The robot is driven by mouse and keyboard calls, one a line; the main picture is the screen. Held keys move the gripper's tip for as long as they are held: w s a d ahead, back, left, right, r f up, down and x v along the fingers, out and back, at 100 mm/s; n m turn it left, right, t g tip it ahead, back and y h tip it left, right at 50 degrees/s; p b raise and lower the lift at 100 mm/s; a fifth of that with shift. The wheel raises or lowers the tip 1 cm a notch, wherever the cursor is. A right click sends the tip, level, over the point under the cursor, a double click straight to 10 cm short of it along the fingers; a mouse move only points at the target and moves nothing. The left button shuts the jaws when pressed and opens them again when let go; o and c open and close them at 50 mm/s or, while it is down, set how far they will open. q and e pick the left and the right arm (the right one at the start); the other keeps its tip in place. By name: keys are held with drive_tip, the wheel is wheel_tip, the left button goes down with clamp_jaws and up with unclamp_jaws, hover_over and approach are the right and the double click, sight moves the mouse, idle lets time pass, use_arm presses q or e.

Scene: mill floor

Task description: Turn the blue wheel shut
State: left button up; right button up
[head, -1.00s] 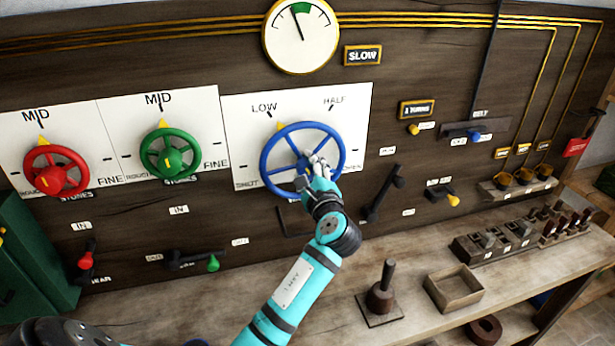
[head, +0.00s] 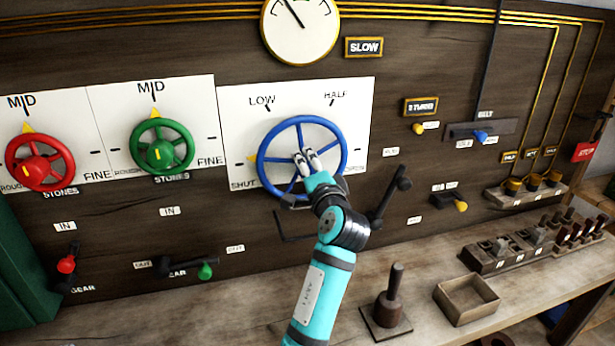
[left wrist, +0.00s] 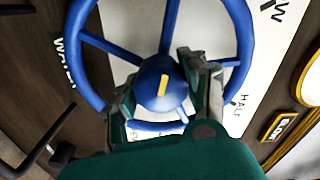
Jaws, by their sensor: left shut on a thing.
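The blue wheel (head: 345,150) is on a white dial plate (head: 235,110) marked SHUT, LOW and HALF. Its yellow pointer (head: 252,159) is at the wheel's left, close to the SHUT mark (head: 243,184). My left gripper (head: 307,160) is at the wheel's middle, shut on it. In the left wrist view the fingers lie on both sides of the blue hub (left wrist: 158,85), which has a yellow stripe. The arm hides the wheel's lower right part. My right gripper is not in view.
A red wheel (head: 38,168) and a green wheel (head: 163,153) are to the left, both pointers at MID. A round gauge (head: 300,28) is above. A black lever (head: 390,195) is just right of my arm. A bench (head: 350,290) with a wooden box (head: 467,298) lies below.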

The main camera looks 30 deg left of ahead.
use_arm(q)
drive_tip(key=shift+f+n+b, duration=0.1)
drive_tip(key=shift+n+b, duration=0.6)
drive_tip(key=shift+n, duration=0.3)
drive_tip(key=o, duration=1.2)
